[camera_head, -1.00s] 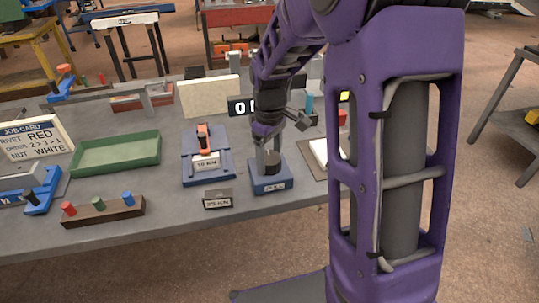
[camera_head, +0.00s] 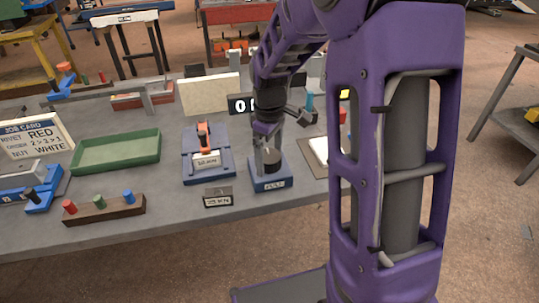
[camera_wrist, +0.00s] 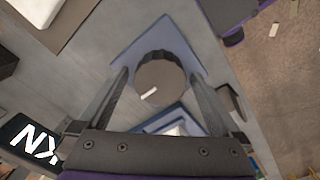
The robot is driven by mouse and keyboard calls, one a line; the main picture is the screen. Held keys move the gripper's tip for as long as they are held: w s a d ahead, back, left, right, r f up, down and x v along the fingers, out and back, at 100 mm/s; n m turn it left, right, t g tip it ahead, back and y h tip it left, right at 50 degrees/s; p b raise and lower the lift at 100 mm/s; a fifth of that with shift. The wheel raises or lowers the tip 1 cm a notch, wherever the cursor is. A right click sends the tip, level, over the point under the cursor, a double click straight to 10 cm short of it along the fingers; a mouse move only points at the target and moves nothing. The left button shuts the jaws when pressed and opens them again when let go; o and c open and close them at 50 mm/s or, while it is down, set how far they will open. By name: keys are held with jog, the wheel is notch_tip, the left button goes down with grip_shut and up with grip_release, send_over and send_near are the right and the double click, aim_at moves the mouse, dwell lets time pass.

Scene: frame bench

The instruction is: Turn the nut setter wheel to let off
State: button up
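The nut setter wheel (camera_head: 272,158) is a dark round knob on a blue base (camera_head: 270,185) near the bench's front edge. In the wrist view the wheel (camera_wrist: 161,80) shows its round top with a short pale mark at the lower left. My gripper (camera_wrist: 157,75) is over it, with one finger to each side. Its fingers are spread, and a narrow gap shows between each finger and the wheel's rim. In the head view my gripper (camera_head: 268,148) points down at the wheel and partly hides it.
A blue fixture with an orange part (camera_head: 203,135) stands just left, with a small dark label block (camera_head: 217,197) in front. A dark display (camera_head: 238,105) stands behind, partly hidden by my arm. A green tray (camera_head: 115,152) and a peg rack (camera_head: 105,209) are further left.

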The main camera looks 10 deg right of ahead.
aim_at(269, 156)
notch_tip(269, 156, up, 18)
jog(key=p, duration=0.2)
jog(key=shift+f, duration=0.25)
